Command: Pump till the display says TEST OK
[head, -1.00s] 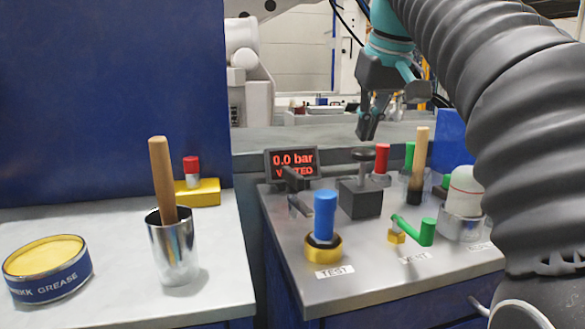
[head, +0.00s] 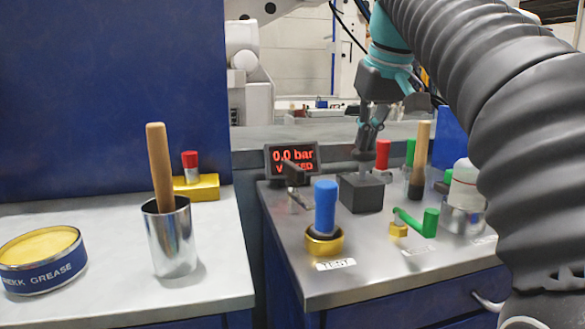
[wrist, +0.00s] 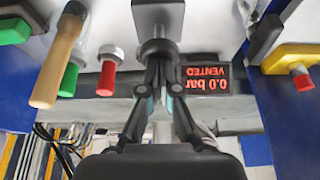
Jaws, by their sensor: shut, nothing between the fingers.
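The display (head: 291,159) at the back of the right bench reads 0.0 bar in red, with VENTED below partly covered by a dark lever. It shows upside down in the wrist view (wrist: 207,79). The pump (head: 361,193) is a dark block with a black knob (wrist: 158,48) on top. My gripper (head: 367,147) is shut and empty, pointing down directly over the knob; its tips (wrist: 162,62) are at or very near it. I cannot tell whether they touch. The knob is mostly hidden in the head view.
A blue handle (head: 325,207) in a brass ring stands at the front, labelled TEST. A wooden handle (head: 421,155), red knob (head: 382,154) and white-topped part crowd the right. A steel cup (head: 170,240) and grease tin (head: 40,262) stand on the left bench.

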